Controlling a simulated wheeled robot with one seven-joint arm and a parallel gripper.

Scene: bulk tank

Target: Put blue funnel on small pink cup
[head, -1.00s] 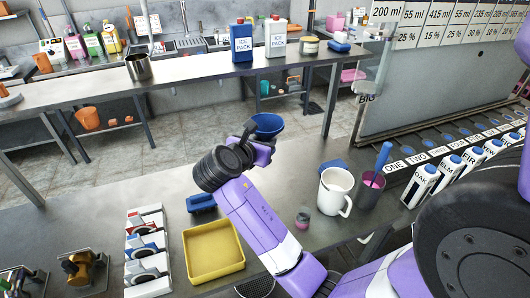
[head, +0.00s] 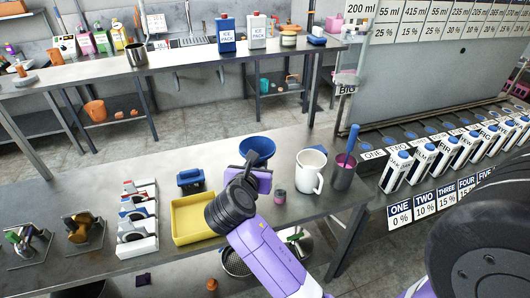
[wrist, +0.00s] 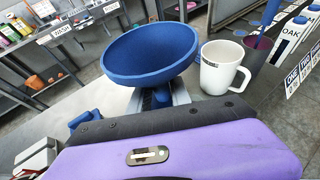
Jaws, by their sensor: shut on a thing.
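The blue funnel (head: 257,147) is held wide mouth up in my gripper (head: 255,167), above the metal counter. In the wrist view the funnel (wrist: 150,52) fills the upper middle, slightly tilted, with its lower part partly hidden. My gripper (wrist: 157,96) is shut on its lower part. The small pink cup (head: 279,197), greyish outside with a pink top, stands on the counter to the right of and nearer than the funnel. The cup does not show in the wrist view.
A white mug (head: 310,171) and a dark cup (head: 343,174) with a blue-handled tool stand right of the small cup. A yellow tray (head: 194,235), a blue block (head: 190,179) and a white rack (head: 137,232) lie to the left. Cartons (head: 396,170) stand at right.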

